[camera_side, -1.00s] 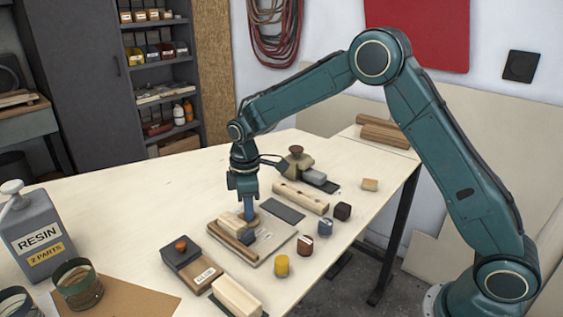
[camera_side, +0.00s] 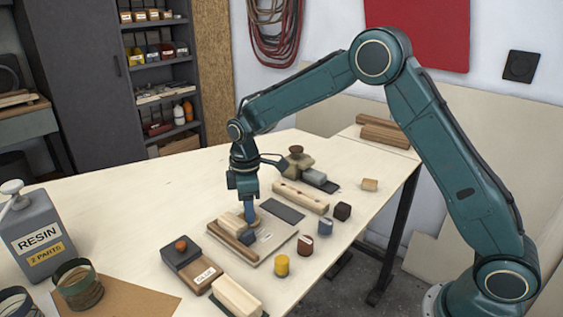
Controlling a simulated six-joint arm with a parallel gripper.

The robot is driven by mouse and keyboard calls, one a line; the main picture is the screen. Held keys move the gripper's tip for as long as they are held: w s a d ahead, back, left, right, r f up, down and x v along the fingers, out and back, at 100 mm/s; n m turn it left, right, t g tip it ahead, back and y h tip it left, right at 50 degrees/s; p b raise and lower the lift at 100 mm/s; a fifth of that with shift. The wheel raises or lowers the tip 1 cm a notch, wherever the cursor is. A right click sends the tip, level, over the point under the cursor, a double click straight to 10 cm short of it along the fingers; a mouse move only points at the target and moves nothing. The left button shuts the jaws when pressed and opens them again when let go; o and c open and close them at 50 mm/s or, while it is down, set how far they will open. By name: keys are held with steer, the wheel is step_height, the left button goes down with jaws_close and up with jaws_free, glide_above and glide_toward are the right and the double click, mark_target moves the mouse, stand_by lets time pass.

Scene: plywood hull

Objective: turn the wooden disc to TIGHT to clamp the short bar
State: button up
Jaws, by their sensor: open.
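The clamp fixture is a flat plate (camera_side: 272,246) near the middle of the table. On it lie a pale wooden block (camera_side: 232,222), a brown bar (camera_side: 229,238) and a small dark grey piece (camera_side: 247,239). My gripper (camera_side: 251,218) points straight down over the back of this plate, with its blue fingers low. A small part of the round wooden disc (camera_side: 259,222) shows at the fingertips; the fingers hide the rest. The gripper is open, and I cannot tell whether the fingers touch the disc. A TIGHT marking is not readable. I cannot tell for certain which piece is the short bar.
A dark box with an orange knob (camera_side: 181,246) stands left of the plate, with a pale block (camera_side: 237,297) in front. Yellow (camera_side: 282,266), dark red and grey small pieces line the right side. A long wooden bar (camera_side: 300,197) lies behind. A resin jug (camera_side: 38,236) stands far left.

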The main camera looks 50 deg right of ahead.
step_height(320, 180, up, 14)
stand_by(0.6)
stand_by(0.4)
steer(key=s+d+r+m+t, duration=0.1)
steer(key=s+d+r+m, duration=0.2)
steer(key=s, duration=0.5)
steer(key=s+d+r+m+t, duration=0.1)
steer(key=s+r+m+t, duration=0.1)
steer(key=s+r, duration=0.5)
steer(key=s+d+f+m+t, duration=0.1)
steer(key=s+f+m, duration=0.1)
steer(key=s, duration=0.7)
steer(key=s+d+f+m+t, duration=0.1)
steer(key=s+f+m, duration=0.2)
steer(key=s, duration=0.5)
steer(key=shift+s+d+f+t, duration=0.15)
steer(key=shift+s+f+t, duration=0.15)
steer(key=shift+s+f, duration=0.1)
